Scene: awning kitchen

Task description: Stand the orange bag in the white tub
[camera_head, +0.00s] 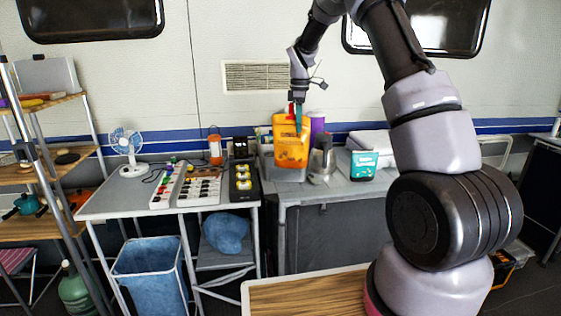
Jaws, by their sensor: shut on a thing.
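The orange bag (291,142) hangs upright below my gripper (296,112), which is shut on its top edge. A pale grey-white tub (289,175), which looks like the white tub, stands on the grey counter at the back. The bag's lower part overlaps the tub in the picture and hides most of its opening. I cannot tell whether the bag's bottom is inside the tub, above it or in front of it. The fingertips are small and partly merge with the bag.
A dark pitcher (322,157) and a purple container (317,127) stand close right of the tub. A teal-labelled box (362,164) is farther right. A black tray with yellow items (243,180) is left. The wall is close behind.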

